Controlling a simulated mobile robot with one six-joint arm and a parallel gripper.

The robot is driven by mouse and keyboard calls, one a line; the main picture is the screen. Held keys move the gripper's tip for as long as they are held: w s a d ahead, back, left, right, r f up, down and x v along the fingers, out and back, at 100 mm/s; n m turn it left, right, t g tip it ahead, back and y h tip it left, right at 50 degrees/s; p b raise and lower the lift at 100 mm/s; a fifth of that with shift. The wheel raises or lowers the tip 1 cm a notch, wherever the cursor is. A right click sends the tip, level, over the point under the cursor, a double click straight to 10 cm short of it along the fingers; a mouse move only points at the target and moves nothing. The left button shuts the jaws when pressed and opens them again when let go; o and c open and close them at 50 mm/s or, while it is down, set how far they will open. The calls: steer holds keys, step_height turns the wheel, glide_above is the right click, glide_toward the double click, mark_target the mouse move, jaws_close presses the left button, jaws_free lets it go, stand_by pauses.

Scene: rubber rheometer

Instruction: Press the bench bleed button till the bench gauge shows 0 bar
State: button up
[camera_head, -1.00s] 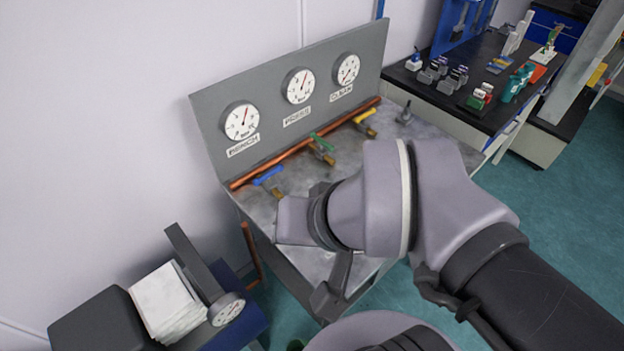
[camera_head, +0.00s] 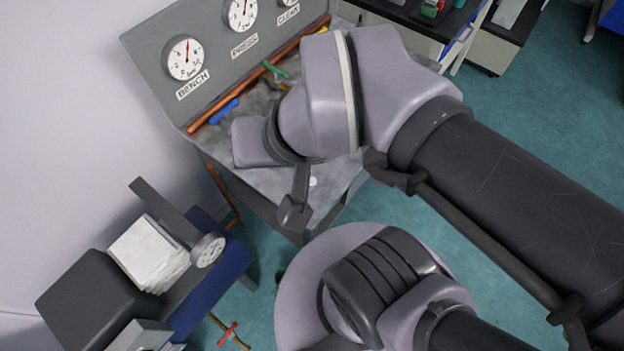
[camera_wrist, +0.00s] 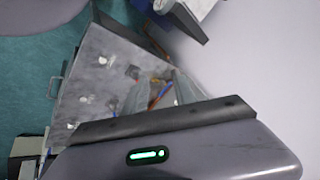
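The bench gauge (camera_head: 184,58) is a round white dial above the BENCH label, at the left of the grey panel. Its red needle points nearly straight up; the scale is too small to read surely. A small pale round button (camera_head: 313,181) shows on the metal bench top beside my arm. In the wrist view several pale buttons (camera_wrist: 83,99) lie on the bench top; their labels are unreadable, so I cannot tell which is the bench bleed. My gripper (camera_wrist: 161,74) is over the bench, two grey fingers apart with nothing seen between them. My wrist hides part of the bench.
Two more gauges, PRESS (camera_head: 241,12) and CLEAN (camera_head: 289,3), sit on the panel. A copper pipe (camera_head: 250,80) runs below, with blue (camera_head: 224,111) and green (camera_head: 275,70) valve handles. A machine with a white stack (camera_head: 148,252) stands at the lower left.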

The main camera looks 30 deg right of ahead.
stand_by(0.3)
jaws_close()
stand_by(1.6)
